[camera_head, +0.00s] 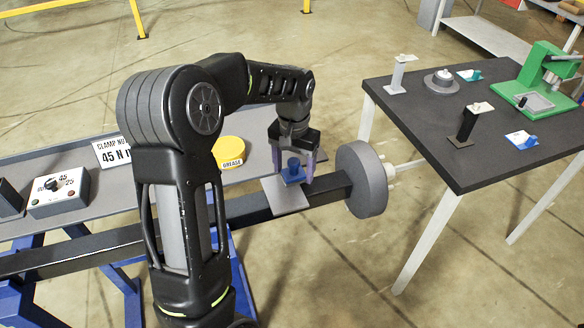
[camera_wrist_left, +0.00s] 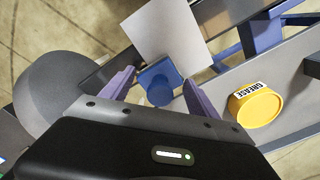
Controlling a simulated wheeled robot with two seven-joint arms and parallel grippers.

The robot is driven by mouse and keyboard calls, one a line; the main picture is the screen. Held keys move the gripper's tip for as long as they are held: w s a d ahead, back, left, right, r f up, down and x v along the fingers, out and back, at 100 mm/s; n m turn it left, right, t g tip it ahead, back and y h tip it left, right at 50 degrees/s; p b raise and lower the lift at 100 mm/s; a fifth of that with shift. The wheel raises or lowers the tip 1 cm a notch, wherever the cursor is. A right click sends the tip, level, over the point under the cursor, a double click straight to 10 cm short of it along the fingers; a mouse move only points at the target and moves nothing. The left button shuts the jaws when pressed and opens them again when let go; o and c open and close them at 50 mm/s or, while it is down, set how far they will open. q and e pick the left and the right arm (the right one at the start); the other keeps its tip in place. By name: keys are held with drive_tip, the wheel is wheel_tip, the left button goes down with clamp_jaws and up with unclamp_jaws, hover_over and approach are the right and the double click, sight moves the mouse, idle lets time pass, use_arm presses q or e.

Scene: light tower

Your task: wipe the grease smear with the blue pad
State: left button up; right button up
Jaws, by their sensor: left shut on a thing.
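The blue pad (camera_head: 292,175) has a round knob on a square base. My left gripper (camera_head: 294,170) points down with its purple fingers on both sides of the pad, shut on it. The pad also shows between the fingers in the left wrist view (camera_wrist_left: 160,82). It overlaps the edge of a light grey plate (camera_head: 286,197) by the dark beam; I cannot tell whether it touches the plate. The plate is also in the left wrist view (camera_wrist_left: 168,38) and its visible face looks clean. I cannot make out a grease smear. My right gripper is not in view.
A yellow grease tin (camera_head: 228,150) stands on the grey bench left of the gripper. A thick grey disc (camera_head: 364,180) is at the beam's right end. A dark table (camera_head: 425,105) with small fixtures and a green press (camera_head: 545,75) stands to the right.

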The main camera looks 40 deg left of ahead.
use_arm(q)
drive_tip(key=shift+r+p, duration=2.2)
drive_tip(key=shift+r, duration=0.8)
drive_tip(key=shift+w+r+p, duration=0.1)
drive_tip(key=shift+r+p, duration=0.55)
drive_tip(key=shift+r, duration=0.1)
drive_tip(key=shift+r+p, duration=0.4)
drive_tip(key=shift+r, duration=0.35)
drive_tip(key=shift+f, duration=0.15)
